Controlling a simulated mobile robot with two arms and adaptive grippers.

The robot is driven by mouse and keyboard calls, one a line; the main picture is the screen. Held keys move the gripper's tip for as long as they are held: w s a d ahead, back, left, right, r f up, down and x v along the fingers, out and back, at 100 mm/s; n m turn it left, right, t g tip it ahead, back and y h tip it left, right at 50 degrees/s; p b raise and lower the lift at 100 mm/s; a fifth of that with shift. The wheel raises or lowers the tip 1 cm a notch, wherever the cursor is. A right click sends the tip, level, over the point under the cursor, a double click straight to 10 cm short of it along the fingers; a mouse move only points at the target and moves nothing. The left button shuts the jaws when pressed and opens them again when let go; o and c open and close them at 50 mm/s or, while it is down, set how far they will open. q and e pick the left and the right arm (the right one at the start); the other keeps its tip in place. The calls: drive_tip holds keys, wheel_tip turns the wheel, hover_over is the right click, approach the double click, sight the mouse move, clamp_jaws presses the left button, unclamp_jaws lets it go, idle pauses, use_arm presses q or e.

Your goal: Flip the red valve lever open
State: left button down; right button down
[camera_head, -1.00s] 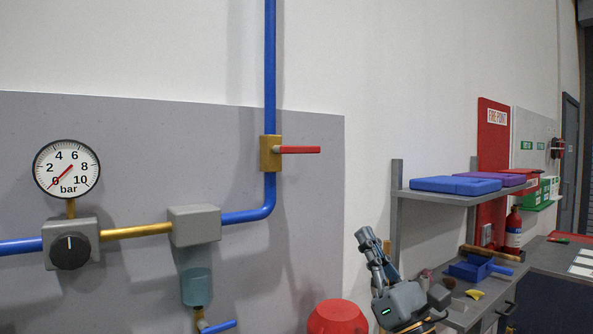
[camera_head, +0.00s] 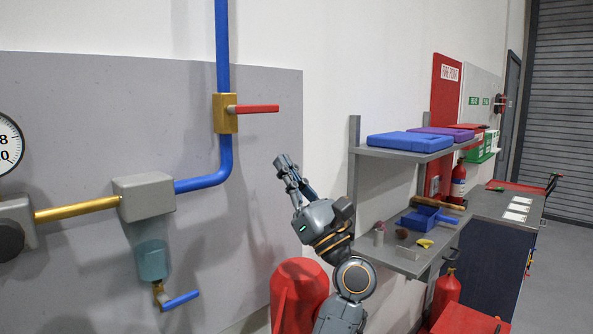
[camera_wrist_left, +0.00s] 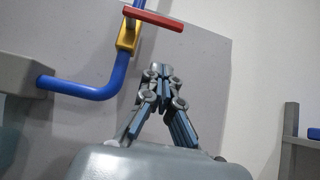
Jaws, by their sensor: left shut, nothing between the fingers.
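The red valve lever (camera_head: 254,108) sticks out to the right, roughly level, from a brass valve body (camera_head: 225,113) on the vertical blue pipe (camera_head: 222,45). My left gripper (camera_head: 281,160) is shut and empty, below and slightly right of the lever's free end, apart from it. In the left wrist view the red lever (camera_wrist_left: 166,19) lies above the closed fingertips (camera_wrist_left: 160,68), with the brass valve (camera_wrist_left: 127,36) to their upper left. My right gripper is not in view.
A grey panel (camera_head: 80,100) carries the pipework, a filter bowl (camera_head: 152,260) and a gauge (camera_head: 8,143). A shelf (camera_head: 400,153) with blue and purple cases is at right. The space between gripper and lever looks clear.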

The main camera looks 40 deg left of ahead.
sight(258, 109)
use_arm(q)
drive_tip(key=a+r+p, duration=0.3)
drive_tip(key=r+p, duration=0.1)
drive_tip(key=r, duration=0.3)
drive_tip(key=shift+w, duration=0.15)
